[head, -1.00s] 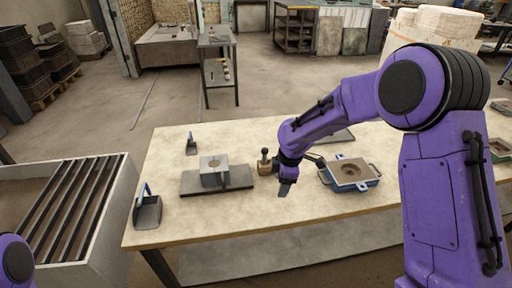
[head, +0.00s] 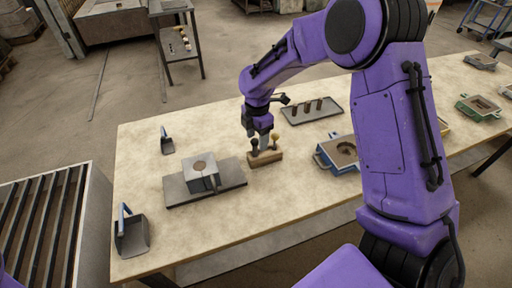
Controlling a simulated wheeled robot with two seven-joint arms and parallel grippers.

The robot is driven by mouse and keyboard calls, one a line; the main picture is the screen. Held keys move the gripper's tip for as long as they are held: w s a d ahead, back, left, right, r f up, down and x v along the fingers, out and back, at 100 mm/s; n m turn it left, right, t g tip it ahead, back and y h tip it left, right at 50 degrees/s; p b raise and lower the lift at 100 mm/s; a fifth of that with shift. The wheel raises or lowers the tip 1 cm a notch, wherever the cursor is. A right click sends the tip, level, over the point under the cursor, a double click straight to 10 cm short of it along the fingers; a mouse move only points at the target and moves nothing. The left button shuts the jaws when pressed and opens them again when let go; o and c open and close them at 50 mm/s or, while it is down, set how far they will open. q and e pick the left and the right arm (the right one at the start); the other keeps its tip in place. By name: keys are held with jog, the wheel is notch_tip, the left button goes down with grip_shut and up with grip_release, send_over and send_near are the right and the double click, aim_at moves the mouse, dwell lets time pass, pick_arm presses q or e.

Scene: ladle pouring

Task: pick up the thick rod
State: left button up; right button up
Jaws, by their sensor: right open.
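A small wooden block (head: 266,159) stands on the table with knob-topped pieces in it: a dark one (head: 253,147) on the left and a brass-coloured one (head: 275,140) on the right. Several short brown rods (head: 308,108) stand on a dark tray (head: 298,118) behind it. I cannot tell which of these is the thick rod. My right gripper (head: 264,147) points down at the block, between or just behind the two knobs. It is open; whether it touches anything is unclear. My left gripper is out of view.
A grey box mould (head: 202,178) sits on a dark plate (head: 179,193) left of the block. Scoops (head: 131,235) lie at the left. The front middle of the table is bare.

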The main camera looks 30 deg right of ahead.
aim_at(255, 147)
jog(key=f, duration=0.2)
jog(key=w+f+p, duration=0.1)
jog(key=f, duration=0.2)
jog(key=shift+a+f, duration=0.1)
jog(key=shift+a, duration=0.1)
jog(key=shift+f, duration=0.3)
jog(key=shift+s+d+r, duration=0.1)
jog(key=shift+s+d, duration=0.05)
jog(key=shift+s, duration=0.1)
jog(key=shift+w, duration=0.1)
grip_shut()
